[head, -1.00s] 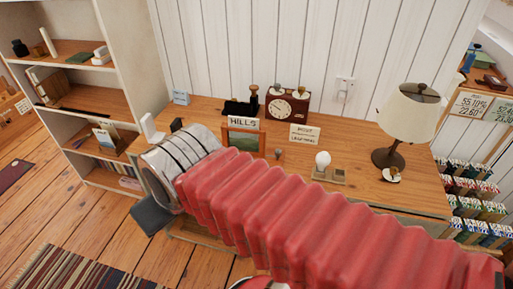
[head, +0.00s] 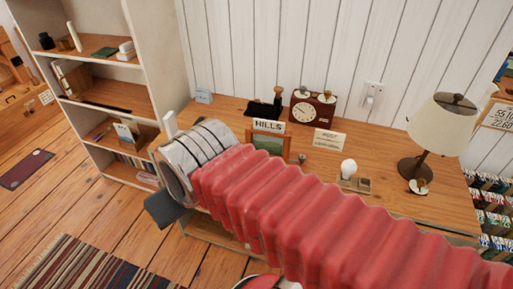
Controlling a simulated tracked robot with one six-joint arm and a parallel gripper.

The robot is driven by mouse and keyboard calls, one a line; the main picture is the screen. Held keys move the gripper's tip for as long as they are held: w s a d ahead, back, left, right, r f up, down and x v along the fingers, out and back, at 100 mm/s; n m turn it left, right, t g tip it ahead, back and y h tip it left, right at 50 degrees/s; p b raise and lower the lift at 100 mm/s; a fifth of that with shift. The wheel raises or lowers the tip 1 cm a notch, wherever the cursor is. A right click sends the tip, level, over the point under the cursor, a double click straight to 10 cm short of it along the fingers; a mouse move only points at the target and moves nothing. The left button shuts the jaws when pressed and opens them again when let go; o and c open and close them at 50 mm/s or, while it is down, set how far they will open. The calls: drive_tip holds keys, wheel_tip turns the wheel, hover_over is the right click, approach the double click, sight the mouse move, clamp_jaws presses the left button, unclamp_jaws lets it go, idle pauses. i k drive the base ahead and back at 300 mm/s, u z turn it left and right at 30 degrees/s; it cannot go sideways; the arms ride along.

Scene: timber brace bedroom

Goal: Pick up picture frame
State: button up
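The picture frame (head: 270,144) has a wooden border and a green landscape. It stands upright on the wooden desk (head: 390,197), just behind my red bellows-covered arm, which hides part of its lower edge. A small sign reading "HILLS" sits at its top. My gripper (head: 165,207) is at the left end of the arm, beyond the white banded wrist, left of the frame and apart from it.
A lamp (head: 441,126) stands at the desk's right. A brown clock (head: 312,107), a dark stamp-like object (head: 264,107), a small card (head: 329,138) and a white bulb (head: 348,169) surround the frame. A shelf (head: 112,96) stands left; floor (head: 95,209) is open there.

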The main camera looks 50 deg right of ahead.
sight(277, 144)
drive_tip(key=i, duration=0.85)
drive_tip(key=z, duration=0.05)
